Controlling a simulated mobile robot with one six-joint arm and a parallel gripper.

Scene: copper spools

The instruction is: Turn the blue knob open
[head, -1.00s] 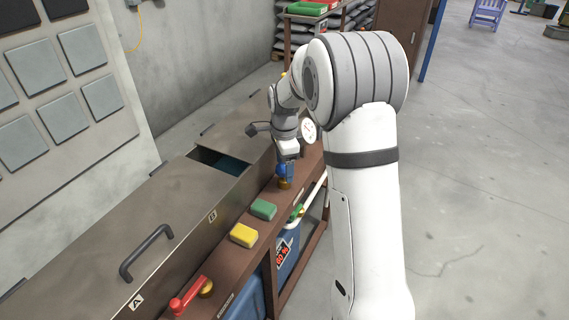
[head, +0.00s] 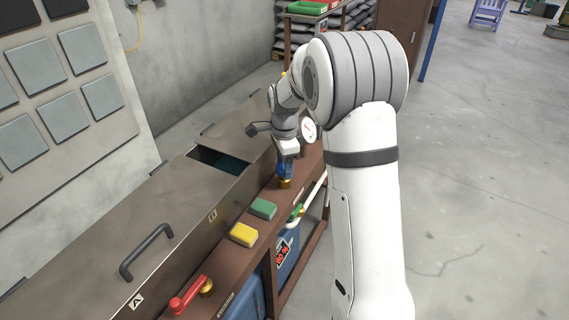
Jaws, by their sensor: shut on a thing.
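The blue knob (head: 282,170) sits on a brass base (head: 285,183) on the brown ledge (head: 262,190) in front of the metal tanks. My gripper (head: 285,164) comes down on the knob from above and is shut on it. The gripper's fingers and my arm hide part of the knob, so its exact turn angle is hard to read.
The tank lid (head: 150,235) carries a dark handle (head: 146,250). A tank opening (head: 220,161) lies left of my gripper. Open floor (head: 480,200) is at right.

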